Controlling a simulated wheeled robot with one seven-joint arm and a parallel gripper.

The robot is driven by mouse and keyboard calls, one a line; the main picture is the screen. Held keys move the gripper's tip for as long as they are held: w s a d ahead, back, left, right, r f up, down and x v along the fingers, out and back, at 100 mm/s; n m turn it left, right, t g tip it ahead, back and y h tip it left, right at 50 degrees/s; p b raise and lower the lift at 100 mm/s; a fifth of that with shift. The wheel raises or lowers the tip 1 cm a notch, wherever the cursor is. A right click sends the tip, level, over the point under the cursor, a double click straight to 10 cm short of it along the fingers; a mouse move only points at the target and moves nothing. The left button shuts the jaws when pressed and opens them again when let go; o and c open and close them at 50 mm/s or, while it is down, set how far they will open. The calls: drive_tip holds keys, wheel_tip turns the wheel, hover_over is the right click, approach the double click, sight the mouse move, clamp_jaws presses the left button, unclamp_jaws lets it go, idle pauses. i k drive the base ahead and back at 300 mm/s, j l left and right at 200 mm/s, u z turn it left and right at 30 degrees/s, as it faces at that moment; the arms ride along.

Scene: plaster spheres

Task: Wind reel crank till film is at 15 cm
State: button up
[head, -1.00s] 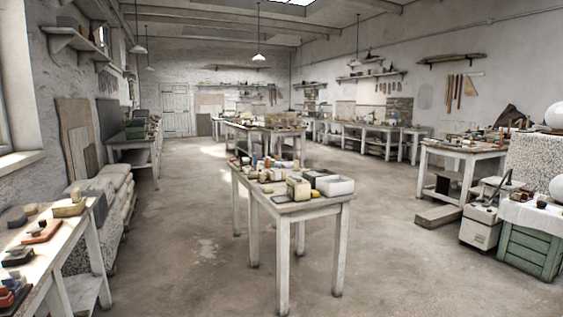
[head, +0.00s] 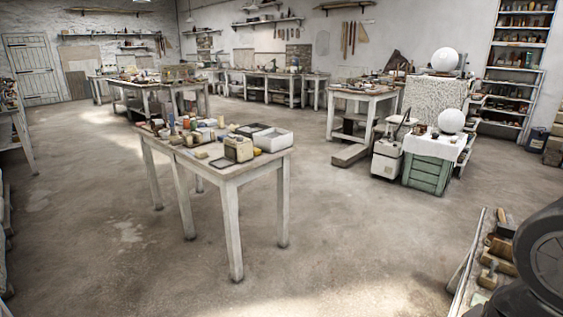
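I cannot make out a reel, a crank or any film in the head view. My gripper is not in view. A dark rounded form fills the lower right corner, cut off by the picture's edge, and looks like part of my own arm.
A white-legged table (head: 228,170) crowded with small items, including a white box (head: 272,140), stands ahead. Plaster spheres (head: 445,59) sit at right, one above a green crate (head: 427,174). A tool-laden bench (head: 468,265) is at lower right. The concrete floor (head: 350,220) between is clear.

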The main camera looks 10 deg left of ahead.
sight(158, 122)
drive_tip(key=i+j+u, duration=0.25)
drive_tip(key=j+u, duration=0.15)
drive_tip(key=i+j+u, duration=0.25)
drive_tip(key=u, duration=0.2)
drive_tip(key=i+j+u, duration=0.4)
drive_tip(key=i+u, duration=0.25)
drive_tip(key=u, duration=0.15)
drive_tip(key=i+j, duration=0.1)
drive_tip(key=i, duration=0.75)
drive_tip(key=i+j, duration=0.1)
drive_tip(key=i, duration=0.7)
